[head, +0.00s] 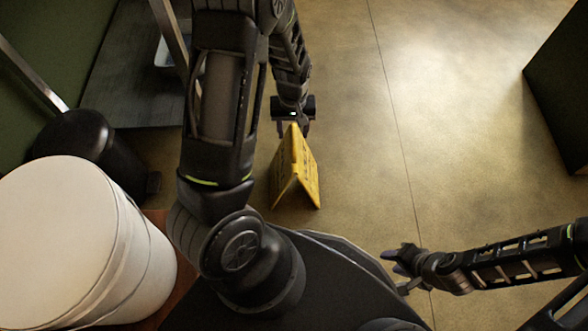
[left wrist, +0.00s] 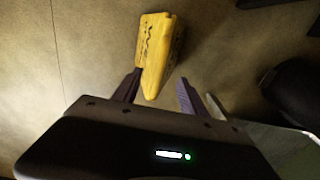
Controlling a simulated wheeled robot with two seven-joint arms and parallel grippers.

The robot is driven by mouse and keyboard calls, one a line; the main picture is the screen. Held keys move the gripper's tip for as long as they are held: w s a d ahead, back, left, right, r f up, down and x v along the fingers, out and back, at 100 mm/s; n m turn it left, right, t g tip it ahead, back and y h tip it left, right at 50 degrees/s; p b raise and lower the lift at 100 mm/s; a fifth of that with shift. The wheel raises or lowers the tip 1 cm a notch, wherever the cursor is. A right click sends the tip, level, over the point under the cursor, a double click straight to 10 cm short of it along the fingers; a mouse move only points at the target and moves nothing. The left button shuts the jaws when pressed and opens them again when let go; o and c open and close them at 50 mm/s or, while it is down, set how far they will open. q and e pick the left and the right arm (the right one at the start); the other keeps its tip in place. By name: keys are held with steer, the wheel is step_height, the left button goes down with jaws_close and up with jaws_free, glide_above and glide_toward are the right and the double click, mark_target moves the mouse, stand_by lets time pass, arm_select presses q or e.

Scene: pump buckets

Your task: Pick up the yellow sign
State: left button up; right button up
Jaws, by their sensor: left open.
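The yellow sign (head: 295,171) stands on the floor like a tent, its two panels spread at the bottom. It also shows in the left wrist view (left wrist: 154,48). My left gripper (head: 293,128) is open at the sign's top edge. In the left wrist view my left gripper's fingers (left wrist: 160,76) are apart, with the sign's near end between their tips, closer to the left finger. Contact cannot be told. My right gripper (head: 399,271) is at the lower right, away from the sign; its fingers look apart and empty.
A large white bucket (head: 65,240) stands at the lower left, with a black rounded bin (head: 80,150) behind it. A dark green block (head: 562,85) is at the right edge. The floor (head: 450,130) right of the sign is clear.

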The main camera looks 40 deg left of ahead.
mark_target(294, 145)
arm_select(q)
steer(key=shift+f, duration=0.1)
steer(key=shift+f+b, duration=0.55)
steer(key=shift+f, duration=0.7)
step_height(294, 145, down, 5)
steer(key=b, duration=0.3)
steer(key=shift+d+f, duration=0.15)
jaws_close()
stand_by(1.0)
